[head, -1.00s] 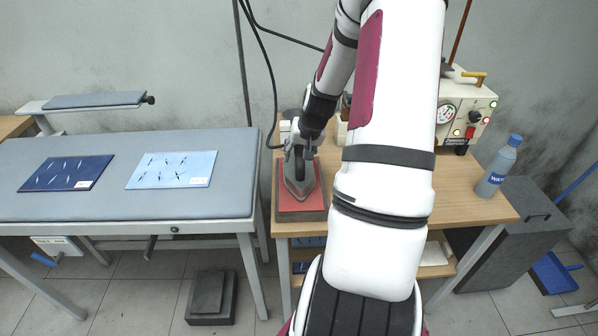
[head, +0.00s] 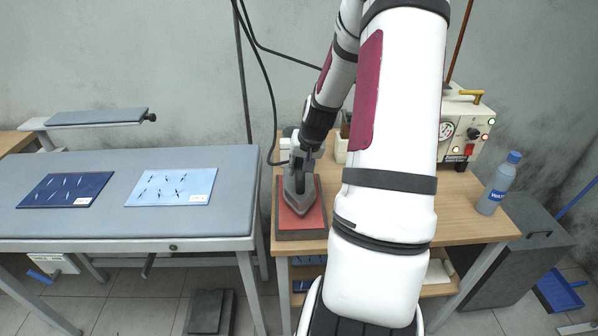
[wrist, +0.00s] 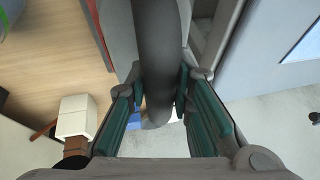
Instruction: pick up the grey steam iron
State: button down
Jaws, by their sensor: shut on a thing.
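The grey steam iron (head: 297,204) is over the red-topped rest (head: 314,217) at the left front of the wooden table, its pointed tip toward me. My gripper (head: 304,164) comes down on it from above and behind, shut on its dark handle. In the wrist view, the handle (wrist: 158,40) runs between the teal finger pads of my gripper (wrist: 160,88). The underside of the iron is hidden, so I cannot tell whether it touches the rest.
The wooden table (head: 462,222) also holds a control box (head: 462,130) with a gauge and a blue water bottle (head: 498,184). A grey ironing table (head: 120,222) with two cloth pieces stands close on the left. A black cable (head: 268,90) hangs behind the iron.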

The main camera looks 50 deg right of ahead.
jog(key=shift+d+r, duration=0.15)
jog(key=shift+r, duration=0.55)
jog(key=s+a+r+p, duration=0.1)
jog(key=s+a+p, duration=0.1)
jog(key=s, duration=0.5)
jog(key=s+a+r+p, duration=0.1)
jog(key=s+a+p, duration=0.1)
jog(key=s+a, duration=0.3)
jog(key=shift+s+a, duration=0.3)
jog(key=shift+s, duration=0.8)
jog(key=c, duration=2.1)
grip_release()
grip_shut()
